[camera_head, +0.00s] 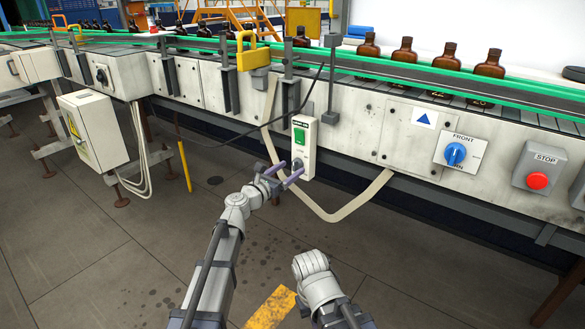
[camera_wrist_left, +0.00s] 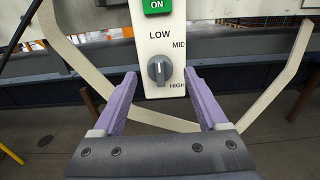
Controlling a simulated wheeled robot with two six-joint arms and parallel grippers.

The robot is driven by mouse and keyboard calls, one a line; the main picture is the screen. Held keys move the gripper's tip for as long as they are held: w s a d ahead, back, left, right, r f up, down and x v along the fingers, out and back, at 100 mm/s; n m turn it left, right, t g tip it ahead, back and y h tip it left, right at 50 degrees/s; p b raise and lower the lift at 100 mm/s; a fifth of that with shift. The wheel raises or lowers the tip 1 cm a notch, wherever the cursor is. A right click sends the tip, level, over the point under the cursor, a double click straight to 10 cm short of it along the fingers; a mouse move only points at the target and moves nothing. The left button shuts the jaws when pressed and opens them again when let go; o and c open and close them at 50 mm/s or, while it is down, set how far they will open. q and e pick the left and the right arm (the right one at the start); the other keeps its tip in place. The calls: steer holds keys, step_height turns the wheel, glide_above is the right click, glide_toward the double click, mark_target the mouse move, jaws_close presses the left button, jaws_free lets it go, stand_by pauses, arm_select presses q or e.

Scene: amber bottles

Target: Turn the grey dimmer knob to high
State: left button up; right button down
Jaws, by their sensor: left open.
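The grey dimmer knob (camera_wrist_left: 160,70) is on the lower part of a white panel (camera_head: 303,148) below a green ON button (camera_head: 300,135). In the left wrist view its grip bar stands about vertical, with a light mark near its middle. My left gripper (camera_head: 285,171) is open in front of the panel. In the left wrist view its purple fingers (camera_wrist_left: 160,76) lie on either side of the knob, with visible gaps. My right gripper's fingers do not show.
A pale cable (camera_head: 342,210) loops below the panel and flanks the left gripper. A yellow padlock (camera_head: 252,55) hangs above. A blue selector (camera_head: 455,154) and red stop button (camera_head: 537,180) are farther right. Amber bottles (camera_head: 403,50) stand on the conveyor. The floor in front is mostly clear.

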mark_target(296, 165)
arm_select(q)
steer(key=shift+x, duration=1.05)
jaws_close()
